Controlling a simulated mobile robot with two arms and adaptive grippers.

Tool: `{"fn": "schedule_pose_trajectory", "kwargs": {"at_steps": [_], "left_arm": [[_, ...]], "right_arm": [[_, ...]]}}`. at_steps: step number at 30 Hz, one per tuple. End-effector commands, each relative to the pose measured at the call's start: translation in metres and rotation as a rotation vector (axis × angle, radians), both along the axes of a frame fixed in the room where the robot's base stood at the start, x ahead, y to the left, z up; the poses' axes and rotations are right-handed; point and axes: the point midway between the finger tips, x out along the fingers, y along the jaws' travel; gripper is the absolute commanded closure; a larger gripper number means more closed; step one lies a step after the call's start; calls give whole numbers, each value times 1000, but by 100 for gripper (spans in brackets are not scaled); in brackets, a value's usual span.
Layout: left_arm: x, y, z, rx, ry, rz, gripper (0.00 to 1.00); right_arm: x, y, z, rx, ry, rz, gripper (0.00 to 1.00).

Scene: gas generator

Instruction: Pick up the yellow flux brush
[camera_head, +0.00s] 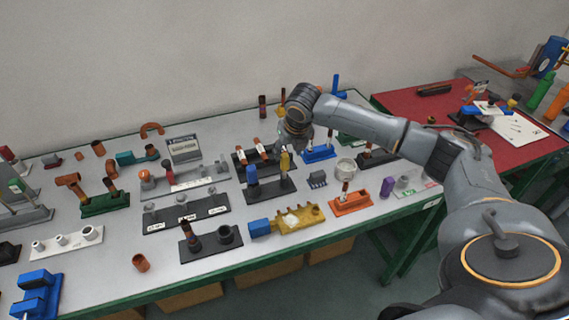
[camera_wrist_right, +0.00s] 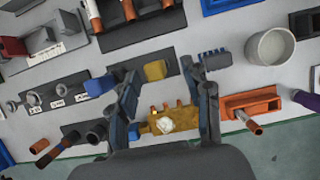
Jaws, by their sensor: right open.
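The yellow flux brush (camera_head: 285,163) stands upright in a dark holder (camera_head: 270,188), to the right of a blue-handled piece (camera_head: 252,176). My right gripper (camera_head: 296,140) is above the yellow brush, pointing down. The blue piece (camera_wrist_right: 100,85) lies outside the left finger. My left gripper is not in view.
A blue and yellow fixture (camera_head: 300,218), an orange holder (camera_head: 350,203) and a white cup (camera_head: 346,167) stand nearby. Copper pieces (camera_head: 260,150) in a black rack are behind the brush. A red-topped table (camera_head: 420,110) is at the right.

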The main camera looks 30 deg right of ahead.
Motion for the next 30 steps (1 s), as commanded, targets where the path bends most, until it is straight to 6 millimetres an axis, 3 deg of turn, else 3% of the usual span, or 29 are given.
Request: {"fn": "schedule_pose_trajectory", "kwargs": {"at_steps": [12,21,28,30], "left_arm": [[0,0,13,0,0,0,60],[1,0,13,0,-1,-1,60],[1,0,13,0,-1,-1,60],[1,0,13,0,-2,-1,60]], "right_arm": [[11,6,-48,0,0,-1,51],[13,5,-53,0,-1,0,51],[13,5,-53,0,-1,0,98],[13,5,-53,0,-1,0,100]]}}
